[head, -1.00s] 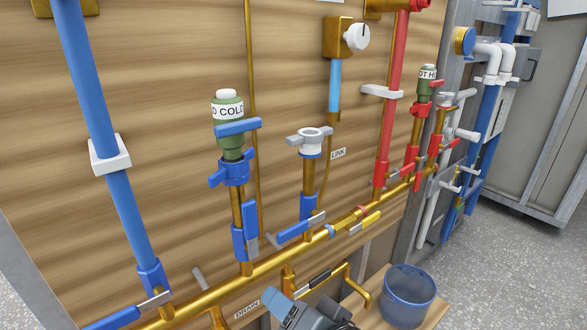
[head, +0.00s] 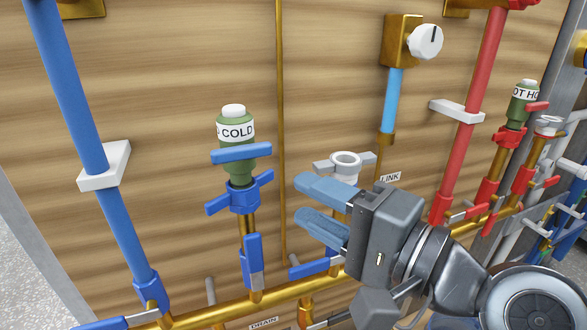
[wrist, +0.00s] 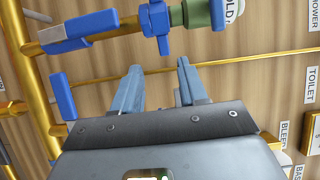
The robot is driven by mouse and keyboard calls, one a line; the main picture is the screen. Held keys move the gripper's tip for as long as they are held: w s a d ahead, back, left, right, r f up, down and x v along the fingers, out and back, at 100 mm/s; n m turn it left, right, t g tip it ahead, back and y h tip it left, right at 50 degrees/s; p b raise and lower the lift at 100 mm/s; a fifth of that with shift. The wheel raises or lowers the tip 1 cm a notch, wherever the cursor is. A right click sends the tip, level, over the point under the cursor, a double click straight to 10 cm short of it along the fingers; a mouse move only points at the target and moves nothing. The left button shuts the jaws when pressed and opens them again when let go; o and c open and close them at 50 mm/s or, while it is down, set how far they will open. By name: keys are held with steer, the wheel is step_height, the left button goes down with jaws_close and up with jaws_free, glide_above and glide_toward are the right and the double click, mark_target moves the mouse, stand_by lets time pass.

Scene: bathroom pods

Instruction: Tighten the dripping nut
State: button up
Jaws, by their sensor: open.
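The cold fitting has a green body (head: 236,132) with a COLD label and a blue bar handle (head: 240,153). Below it is a winged blue nut (head: 243,195) on a brass pipe. The winged nut also shows at the top of the wrist view (wrist: 162,18), beyond the fingertips. A grey-winged white fitting (head: 345,164) stands behind my gripper, its lower pipe partly hidden. My gripper (head: 312,205) is open and empty, fingers pointing left toward the winged blue nut, apart from it. Its two blue-grey fingers show in the wrist view (wrist: 159,70). I see no drip, so which nut leaks is unclear.
A brass manifold pipe (head: 232,311) runs along the bottom with blue lever valves (head: 253,265). A thin brass pipe (head: 281,120) rises between the nut and my gripper. A blue pipe (head: 75,100) stands left, a red pipe (head: 470,130) right. The wood panel (head: 180,60) is behind.

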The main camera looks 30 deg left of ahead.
mark_target(269, 179)
steer(key=shift+r+x, duration=0.15)
steer(key=shift+x, duration=1.8)
steer(key=shift+r+x, duration=0.15)
steer(key=shift+x, duration=1.85)
steer(key=shift+s, duration=0.1)
jaws_close()
